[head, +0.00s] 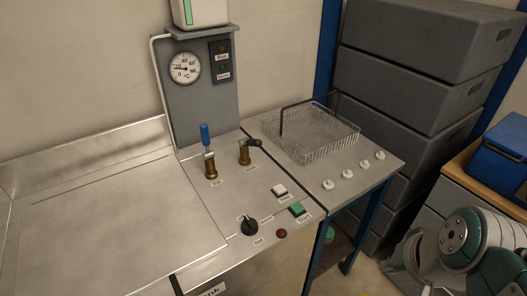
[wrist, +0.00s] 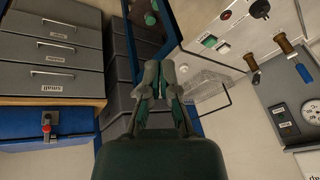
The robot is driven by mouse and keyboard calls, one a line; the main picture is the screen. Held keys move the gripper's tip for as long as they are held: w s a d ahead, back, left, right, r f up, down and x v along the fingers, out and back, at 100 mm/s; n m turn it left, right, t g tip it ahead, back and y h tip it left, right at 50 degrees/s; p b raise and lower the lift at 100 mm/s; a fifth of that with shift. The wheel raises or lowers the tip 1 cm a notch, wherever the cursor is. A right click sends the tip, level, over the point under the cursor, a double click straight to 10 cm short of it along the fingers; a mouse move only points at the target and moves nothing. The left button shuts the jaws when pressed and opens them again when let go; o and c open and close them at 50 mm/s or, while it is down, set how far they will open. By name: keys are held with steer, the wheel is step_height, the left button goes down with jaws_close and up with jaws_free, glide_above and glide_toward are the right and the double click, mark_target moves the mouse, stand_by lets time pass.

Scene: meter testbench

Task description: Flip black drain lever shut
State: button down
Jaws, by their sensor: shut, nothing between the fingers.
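The black drain lever (head: 255,143) sits on a brass valve (head: 244,155) on the steel bench and points sideways to the right. In the wrist view the black lever (wrist: 256,77) shows small at the end of its brass fitting. Beside it stands a second brass valve with a blue lever (head: 205,135), which points up. My gripper (wrist: 157,66) is shut and empty in the wrist view, apart from the lever and the bench. In the head view only part of my arm shows at the lower right; the fingers cannot be made out.
A wire basket (head: 310,132) with a raised black handle stands right of the valves. A black knob (head: 249,226), white button (head: 279,190) and green button (head: 297,209) lie in front. A gauge panel (head: 195,100) rises behind. Grey crates (head: 415,95) stack at right.

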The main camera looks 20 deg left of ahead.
steer(key=w+a+f+m+g+y, duration=0.1)
steer(key=w+a+m+g+y, duration=0.25)
steer(key=w+a+y, duration=0.65)
steer(key=m+t+y, duration=0.7)
steer(key=m, duration=0.6)
glide_toward(250, 143)
steer(key=d, duration=0.1)
steer(key=d+f, duration=0.1)
steer(key=d, duration=0.1)
steer(key=d+f, duration=0.1)
steer(key=shift+w+d, duration=0.1)
steer(key=shift+d, duration=0.15)
steer(key=shift+g, duration=0.25)
steer(key=x, duration=1)
steer(key=shift+r, duration=0.1)
